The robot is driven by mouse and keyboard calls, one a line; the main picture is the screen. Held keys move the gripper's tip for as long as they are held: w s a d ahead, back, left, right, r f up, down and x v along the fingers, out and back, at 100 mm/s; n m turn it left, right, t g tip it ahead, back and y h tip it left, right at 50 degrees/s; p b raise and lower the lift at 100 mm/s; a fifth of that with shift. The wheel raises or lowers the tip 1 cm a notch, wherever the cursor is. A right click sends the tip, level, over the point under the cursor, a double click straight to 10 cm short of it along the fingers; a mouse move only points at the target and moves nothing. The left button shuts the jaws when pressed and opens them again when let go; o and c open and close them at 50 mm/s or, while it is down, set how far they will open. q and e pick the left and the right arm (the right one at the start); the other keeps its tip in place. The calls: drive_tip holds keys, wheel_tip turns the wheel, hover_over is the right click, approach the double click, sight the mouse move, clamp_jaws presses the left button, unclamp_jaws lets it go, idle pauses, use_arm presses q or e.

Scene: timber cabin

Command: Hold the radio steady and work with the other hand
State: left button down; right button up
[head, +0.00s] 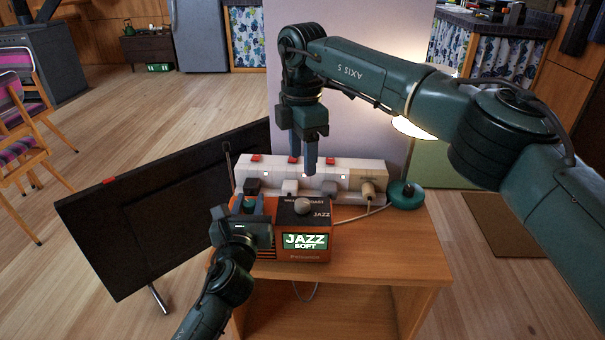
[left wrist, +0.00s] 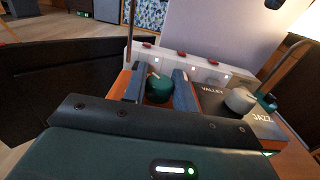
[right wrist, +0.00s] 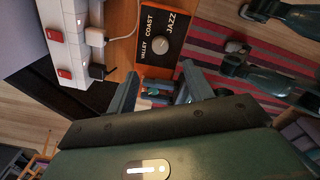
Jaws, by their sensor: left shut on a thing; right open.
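The orange radio (head: 318,249) stands on the small wooden table. Its screen reads "JAZZ SOFT". A pale dial knob (head: 303,206) sits on its dark top plate, which is marked VALLEY, COAST and JAZZ; the dial also shows in the left wrist view (left wrist: 240,100) and right wrist view (right wrist: 153,46). My left gripper (head: 252,204) is shut on the radio's green knob (left wrist: 158,88), one finger on each side of it.
A white power strip (head: 325,172) with red switches and several plugs lies behind the radio. A green lamp base (head: 407,196) stands right of it. A large dark panel (head: 160,215) leans at the left. The table's front right (head: 400,258) is clear.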

drive_tip(key=shift+r, duration=0.7)
wheel_tip(320, 180, up, 7)
idle(0.4)
use_arm(q)
drive_tip(key=c, duration=1)
unclamp_jaws()
drive_tip(key=shift+c, duration=0.2)
